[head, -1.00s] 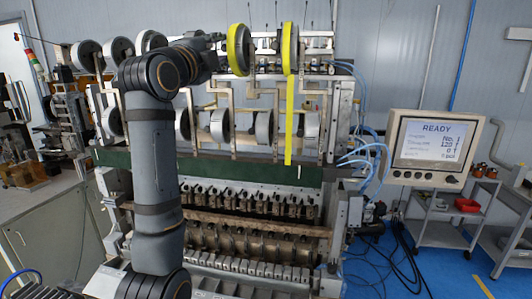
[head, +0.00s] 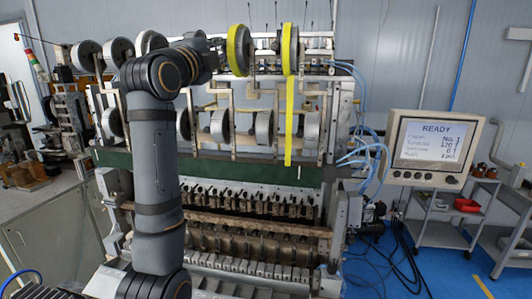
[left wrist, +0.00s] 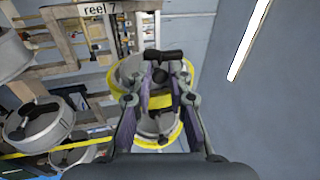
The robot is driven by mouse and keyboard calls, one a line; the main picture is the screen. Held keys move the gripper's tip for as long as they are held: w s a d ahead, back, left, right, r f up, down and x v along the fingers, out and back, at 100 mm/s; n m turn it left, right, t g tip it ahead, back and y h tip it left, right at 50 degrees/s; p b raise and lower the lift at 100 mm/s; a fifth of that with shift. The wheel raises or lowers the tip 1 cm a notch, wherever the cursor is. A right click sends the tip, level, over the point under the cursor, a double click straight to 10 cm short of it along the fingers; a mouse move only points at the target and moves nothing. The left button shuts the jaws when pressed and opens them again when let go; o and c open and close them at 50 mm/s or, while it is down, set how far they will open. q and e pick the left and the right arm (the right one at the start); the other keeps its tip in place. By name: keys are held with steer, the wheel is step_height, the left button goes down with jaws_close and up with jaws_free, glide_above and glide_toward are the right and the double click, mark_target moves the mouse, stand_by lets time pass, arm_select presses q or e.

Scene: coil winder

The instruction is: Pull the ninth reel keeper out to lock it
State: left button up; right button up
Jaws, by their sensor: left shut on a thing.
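My left gripper (left wrist: 160,75) is shut on a reel keeper, a dark crossbar handle (left wrist: 163,55) at the hub of a yellow-rimmed grey reel (left wrist: 131,68). In the head view, the left arm reaches to the upper row, beside a yellow-rimmed reel (head: 238,50). There the fingertips and the keeper are hidden or too small to make out. A second yellow-rimmed reel (head: 289,48) stands to its right. I cannot read the number of the held keeper's reel. My right gripper is out of view.
Grey reels (left wrist: 40,125) stand left of the gripper. A yellow strip (head: 289,120) hangs in front of the winder. A READY screen (head: 435,145) stands at right.

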arm_select(q)
steer(key=shift+s, duration=0.2)
steer(key=shift+r+b+v, duration=0.2)
steer(key=shift+b+v, duration=0.5)
steer(key=shift+v, duration=0.2)
steer(key=o, duration=0.6)
steer(key=shift+s, duration=0.15)
steer(key=shift+o, duration=0.2)
steer(key=s+a+b, duration=0.3)
steer(key=s, duration=0.3)
steer(key=shift+s, duration=0.2)
